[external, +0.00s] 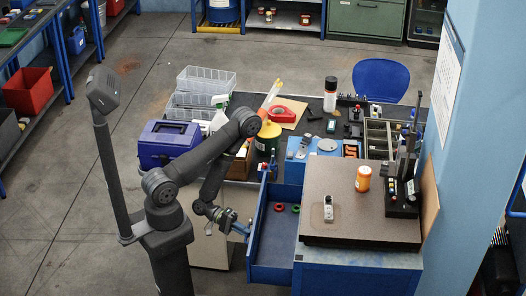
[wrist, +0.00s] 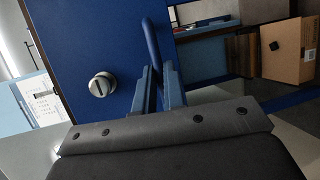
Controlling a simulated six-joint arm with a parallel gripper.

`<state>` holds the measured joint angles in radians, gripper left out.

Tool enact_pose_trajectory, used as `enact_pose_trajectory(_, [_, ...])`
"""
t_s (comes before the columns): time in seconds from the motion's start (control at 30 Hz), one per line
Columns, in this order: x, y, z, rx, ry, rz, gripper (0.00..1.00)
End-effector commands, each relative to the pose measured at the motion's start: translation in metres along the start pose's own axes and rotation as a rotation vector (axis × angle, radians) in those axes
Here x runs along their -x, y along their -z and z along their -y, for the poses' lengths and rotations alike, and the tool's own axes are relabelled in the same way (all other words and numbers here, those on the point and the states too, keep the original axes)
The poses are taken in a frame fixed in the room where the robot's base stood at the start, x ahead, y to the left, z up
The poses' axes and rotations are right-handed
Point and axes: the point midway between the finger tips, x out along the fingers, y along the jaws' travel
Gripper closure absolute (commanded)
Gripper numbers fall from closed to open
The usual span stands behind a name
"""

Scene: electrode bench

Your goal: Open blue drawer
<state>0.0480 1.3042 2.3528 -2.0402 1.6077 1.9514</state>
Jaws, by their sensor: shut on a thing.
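The blue drawer (external: 275,238) stands pulled out to the left from the blue cabinet (external: 355,278), and its inside shows. A red ring (external: 280,207) and a green ring (external: 295,209) lie in it. My gripper (external: 241,229) is at the outer side of the drawer front. In the wrist view the blue drawer front (wrist: 95,40) fills the upper left, with a round metal lock (wrist: 102,85). The blue bar handle (wrist: 151,42) runs down between the fingers of my gripper (wrist: 160,85), which are shut on it. The fingers hide the handle's lower part.
A brown-topped work surface (external: 340,180) right of the drawer carries an orange jar (external: 363,178) and a black stand (external: 402,195). A blue toolbox (external: 168,143) and a yellow bottle (external: 268,138) stand behind my arm. Open floor lies to the left.

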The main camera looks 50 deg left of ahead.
Motion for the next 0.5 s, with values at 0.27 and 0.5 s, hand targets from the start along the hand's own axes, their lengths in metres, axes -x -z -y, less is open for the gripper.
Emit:
enact_pose_trajectory(0.27, [0.0040, -0.0014, 0.0004, -0.001, -0.002, 0.000, 1.00])
enact_pose_trajectory(0.5, [0.0039, -0.0013, 0.0004, -0.001, -0.002, 0.000, 0.88])
